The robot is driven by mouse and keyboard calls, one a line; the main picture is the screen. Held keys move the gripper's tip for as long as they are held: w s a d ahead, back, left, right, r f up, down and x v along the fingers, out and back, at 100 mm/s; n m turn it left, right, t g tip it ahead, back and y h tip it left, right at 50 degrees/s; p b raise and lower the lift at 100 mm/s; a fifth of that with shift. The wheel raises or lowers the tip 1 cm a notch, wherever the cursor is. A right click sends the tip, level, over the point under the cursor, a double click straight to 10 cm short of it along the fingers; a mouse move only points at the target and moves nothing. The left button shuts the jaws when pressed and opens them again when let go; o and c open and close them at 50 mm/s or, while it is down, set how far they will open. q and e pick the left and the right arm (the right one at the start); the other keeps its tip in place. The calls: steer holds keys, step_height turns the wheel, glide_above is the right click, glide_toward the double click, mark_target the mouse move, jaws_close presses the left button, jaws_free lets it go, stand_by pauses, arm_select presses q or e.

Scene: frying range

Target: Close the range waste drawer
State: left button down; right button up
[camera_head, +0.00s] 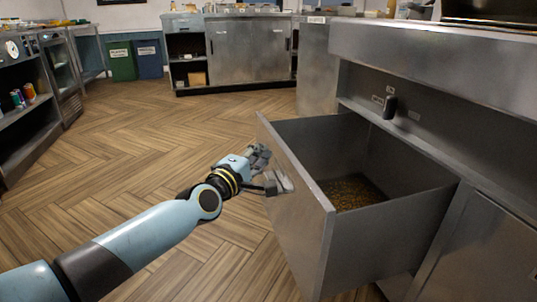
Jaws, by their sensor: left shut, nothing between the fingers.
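The range waste drawer (297,203) is a grey metal box pulled far out of the range front on the right. Its front panel faces left toward the floor, and brown crumbs (350,190) lie on its bottom. My left gripper (277,169) is at the outer face of the drawer's front panel, near its upper edge. Its fingers are shut and empty. I cannot tell whether they touch the panel. My right gripper is not in view.
The metal range (440,62) stands behind the drawer, with a dark knob (389,107) on its recessed front. A steel counter (248,50) stands at the back. Green (122,62) and blue bins (148,59) stand at the back left. The wooden floor (130,150) left of the drawer is clear.

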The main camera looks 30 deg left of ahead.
arm_select(q)
steer(key=shift+w+d, duration=0.75)
steer(key=shift+w, duration=0.05)
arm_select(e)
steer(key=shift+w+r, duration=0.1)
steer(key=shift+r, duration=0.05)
